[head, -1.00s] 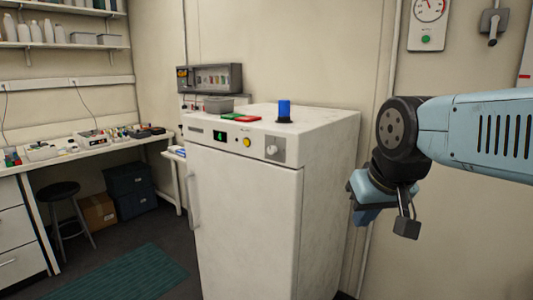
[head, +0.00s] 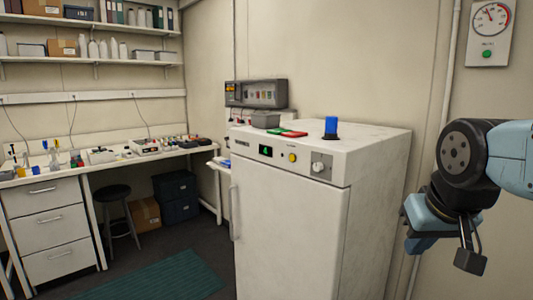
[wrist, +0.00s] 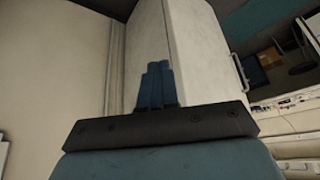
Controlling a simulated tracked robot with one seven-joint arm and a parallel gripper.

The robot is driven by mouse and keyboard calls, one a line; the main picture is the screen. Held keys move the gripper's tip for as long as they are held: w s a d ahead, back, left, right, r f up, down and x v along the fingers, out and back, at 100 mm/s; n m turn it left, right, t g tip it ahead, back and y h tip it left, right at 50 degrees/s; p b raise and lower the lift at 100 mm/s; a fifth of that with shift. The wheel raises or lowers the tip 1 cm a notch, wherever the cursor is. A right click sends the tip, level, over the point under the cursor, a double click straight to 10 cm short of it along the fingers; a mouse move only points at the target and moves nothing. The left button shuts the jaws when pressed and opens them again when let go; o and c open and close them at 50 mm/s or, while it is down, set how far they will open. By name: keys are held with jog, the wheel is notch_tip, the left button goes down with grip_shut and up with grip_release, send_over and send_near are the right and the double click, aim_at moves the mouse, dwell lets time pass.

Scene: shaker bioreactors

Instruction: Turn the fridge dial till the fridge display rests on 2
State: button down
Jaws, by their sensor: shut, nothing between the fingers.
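The white fridge (head: 290,230) stands in the middle of the head view, door closed. Its dial (head: 318,167) is a pale knob on a grey plate at the right of the top front panel. The fridge display (head: 265,151) is a small black window left of it with one green digit, which looks like 4 but is too small to be sure. My gripper (head: 420,244) is to the right of the fridge, apart from the dial and touching nothing. In the wrist view its blue fingers (wrist: 157,86) are together and empty, with the fridge side (wrist: 190,55) beyond them.
A yellow button (head: 292,157) sits between display and dial. A blue cylinder (head: 331,126), red and green flat items and a grey tray (head: 266,120) are on the fridge top. A bench (head: 130,155) and a stool (head: 116,195) stand left. Floor with a green mat (head: 160,280) is open in front.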

jog(key=c, duration=1.9)
grip_release()
jog(key=o, duration=0.3)
jog(key=shift+w+n, duration=0.15)
jog(key=shift+n, duration=0.15)
jog(key=shift+o, duration=1)
jog(key=shift+w+d+f+n+g+h, duration=0.1)
jog(key=shift+w+f+n+g+h, duration=0.2)
jog(key=shift+n+g, duration=0.1)
jog(key=o, duration=0.6)
jog(key=w+n+h, duration=0.1)
jog(key=w+n, duration=0.1)
jog(key=w+n+g+h, duration=0.1)
jog(key=w+n+h, duration=0.1)
jog(key=w+n+g+h, duration=0.1)
jog(key=w+n, duration=0.1)
jog(key=shift+w+d+f+n+h, duration=0.1)
jog(key=shift+d+f+n+h, duration=0.2)
jog(key=shift+f+n, duration=0.1)
jog(key=n+t+h, duration=0.7)
jog(key=n+t, duration=0.4)
jog(key=n, duration=0.6)
send_near(316, 168)
jog(key=x, duration=0.8)
jog(key=shift+w+d, duration=0.25)
jog(key=shift+c, duration=0.4)
